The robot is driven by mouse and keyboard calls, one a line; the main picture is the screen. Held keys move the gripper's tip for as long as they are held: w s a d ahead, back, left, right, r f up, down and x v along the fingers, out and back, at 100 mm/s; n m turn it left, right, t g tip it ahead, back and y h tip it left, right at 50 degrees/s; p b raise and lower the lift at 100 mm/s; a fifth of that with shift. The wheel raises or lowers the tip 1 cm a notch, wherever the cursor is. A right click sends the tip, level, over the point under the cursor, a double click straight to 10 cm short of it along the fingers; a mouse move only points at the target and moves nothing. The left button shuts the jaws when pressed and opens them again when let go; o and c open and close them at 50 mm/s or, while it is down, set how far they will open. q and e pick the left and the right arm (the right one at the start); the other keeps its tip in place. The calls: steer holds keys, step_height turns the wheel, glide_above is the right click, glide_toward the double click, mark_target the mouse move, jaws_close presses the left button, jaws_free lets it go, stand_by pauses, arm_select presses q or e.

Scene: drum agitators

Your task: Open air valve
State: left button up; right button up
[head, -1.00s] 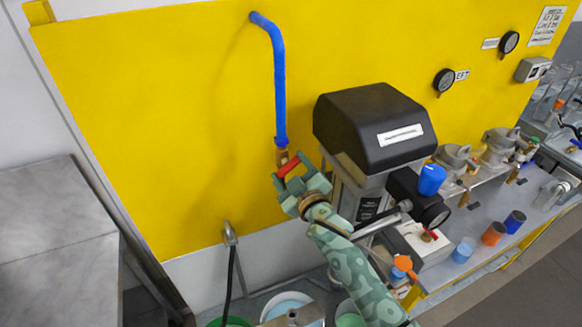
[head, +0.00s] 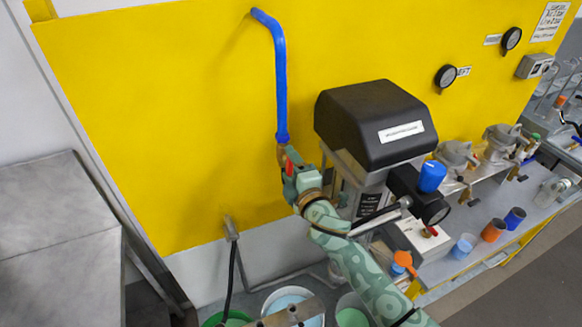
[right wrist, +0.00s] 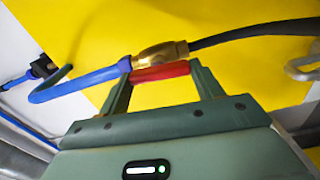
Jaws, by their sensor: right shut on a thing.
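The air valve is a brass fitting (head: 282,153) with a red handle (head: 290,168), at the lower end of a blue air pipe (head: 279,85) on the yellow wall. In the right wrist view the brass body (right wrist: 160,53) joins the blue pipe (right wrist: 80,83) to a black hose, and the red handle (right wrist: 160,72) lies along the brass body. My right gripper (head: 290,162) is shut on the red handle, one finger at each end in the wrist view, and partly hides it in the head view. My left gripper is in neither view.
A black-topped mixer (head: 370,125) stands just right of the valve. Buckets (head: 285,298) stand on the floor below. A grey cabinet (head: 55,220) is at the left. Several cups (head: 493,231) line the bench at right. The yellow wall left of the pipe is clear.

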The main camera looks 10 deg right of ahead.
steer(key=shift+n, duration=0.6)
steer(key=o, duration=1)
steer(key=s+d, duration=0.1)
steer(key=s, duration=0.4)
steer(key=s+d+b, duration=0.1)
steer(key=s, duration=0.4)
steer(key=s+d+b, duration=0.1)
steer(key=s, duration=0.5)
